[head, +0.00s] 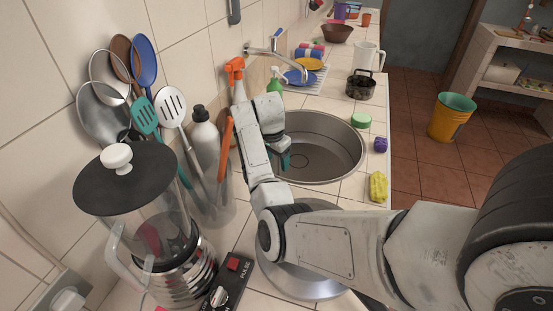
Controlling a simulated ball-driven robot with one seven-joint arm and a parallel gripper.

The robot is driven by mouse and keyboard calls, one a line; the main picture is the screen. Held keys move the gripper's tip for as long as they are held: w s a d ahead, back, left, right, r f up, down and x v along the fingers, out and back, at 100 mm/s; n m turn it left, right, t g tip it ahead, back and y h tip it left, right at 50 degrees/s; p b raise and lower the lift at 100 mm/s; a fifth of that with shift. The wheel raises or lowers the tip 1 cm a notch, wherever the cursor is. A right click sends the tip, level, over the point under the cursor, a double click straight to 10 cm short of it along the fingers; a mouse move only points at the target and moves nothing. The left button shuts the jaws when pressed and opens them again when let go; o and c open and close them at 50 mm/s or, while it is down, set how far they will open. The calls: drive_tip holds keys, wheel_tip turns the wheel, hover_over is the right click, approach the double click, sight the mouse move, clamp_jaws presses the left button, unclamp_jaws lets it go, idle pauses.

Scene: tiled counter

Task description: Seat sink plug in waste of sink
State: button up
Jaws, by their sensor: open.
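The round metal sink (350,150) is set into the tiled counter in the middle of the head view. A dark ring shows on its floor, where the waste would be, partly behind my arm. My gripper (284,160) reaches down over the left side of the sink, with teal fingertips partly hidden by my wrist. It is open, and I see nothing held in it. I cannot make out the sink plug; it may be hidden behind my arm or gripper.
A green round item (361,120), purple item (380,145) and yellow sponge (377,187) lie along the sink's right side. The tap (285,57) is behind. A blender (150,220), utensil holder (215,200) and orange-topped spray bottle (236,75) crowd the left. A dark pot (361,87) stands beyond.

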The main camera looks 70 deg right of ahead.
drive_tip(key=shift+w+a+r+b, duration=0.1)
drive_tip(key=shift+a+r, duration=0.1)
drive_tip(key=shift+r, duration=1.1)
drive_tip(key=shift+a+r+b, duration=0.1)
drive_tip(key=shift+a+r, duration=0.05)
drive_tip(key=shift+r, duration=1.1)
drive_tip(key=shift+w+a+r+b, duration=0.1)
drive_tip(key=shift+a+r, duration=0.1)
drive_tip(key=shift+r, duration=1.1)
